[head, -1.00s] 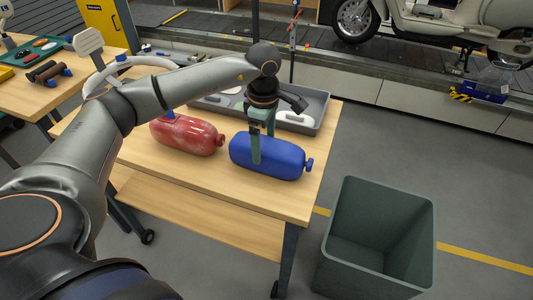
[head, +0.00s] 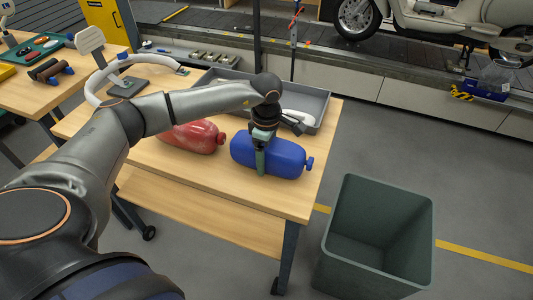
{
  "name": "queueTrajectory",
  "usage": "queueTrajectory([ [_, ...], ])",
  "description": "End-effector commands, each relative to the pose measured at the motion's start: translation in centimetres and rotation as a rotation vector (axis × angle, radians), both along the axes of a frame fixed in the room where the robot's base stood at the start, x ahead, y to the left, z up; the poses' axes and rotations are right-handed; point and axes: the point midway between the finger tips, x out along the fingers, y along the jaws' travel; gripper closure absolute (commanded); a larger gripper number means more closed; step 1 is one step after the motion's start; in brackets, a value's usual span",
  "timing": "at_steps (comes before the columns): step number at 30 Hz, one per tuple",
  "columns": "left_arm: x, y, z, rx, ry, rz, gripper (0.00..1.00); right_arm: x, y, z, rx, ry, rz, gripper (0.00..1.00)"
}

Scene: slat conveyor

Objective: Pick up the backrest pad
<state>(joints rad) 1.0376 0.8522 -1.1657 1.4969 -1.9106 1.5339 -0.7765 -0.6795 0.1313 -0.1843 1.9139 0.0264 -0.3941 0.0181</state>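A blue, rounded, elongated body with a small knob at its right end (head: 288,160) lies on its side on the wooden table; it is the thing under my gripper and may be the backrest pad, though its look alone does not settle that. My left gripper (head: 261,158) is down over its middle, pointing downward. One green finger shows against its near side; the other finger is hidden, so whether they touch or grip it cannot be seen. A glossy red body of similar shape (head: 195,137) lies to the left, partly behind my arm. My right gripper is out of view.
A grey tray (head: 318,100) with a pale part (head: 297,117) stands behind the blue body. A curved white tube (head: 92,88) and a small stand sit at the table's left. An open green bin (head: 345,225) is on the floor at right.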

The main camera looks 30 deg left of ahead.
Motion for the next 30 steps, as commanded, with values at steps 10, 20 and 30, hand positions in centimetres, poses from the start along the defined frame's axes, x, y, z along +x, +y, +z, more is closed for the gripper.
queueTrajectory([
  [10, 0.01, -0.02, 0.05, 0.000, 0.000, 0.000, 0.57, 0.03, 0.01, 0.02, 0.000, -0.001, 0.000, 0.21],
  [20, 0.01, -0.02, 0.07, -0.001, 0.000, 0.000, 0.94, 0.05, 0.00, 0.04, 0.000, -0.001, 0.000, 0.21],
  [30, 0.09, -0.02, 0.30, -0.001, -0.003, 0.000, 1.00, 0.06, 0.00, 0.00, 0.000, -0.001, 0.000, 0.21],
])
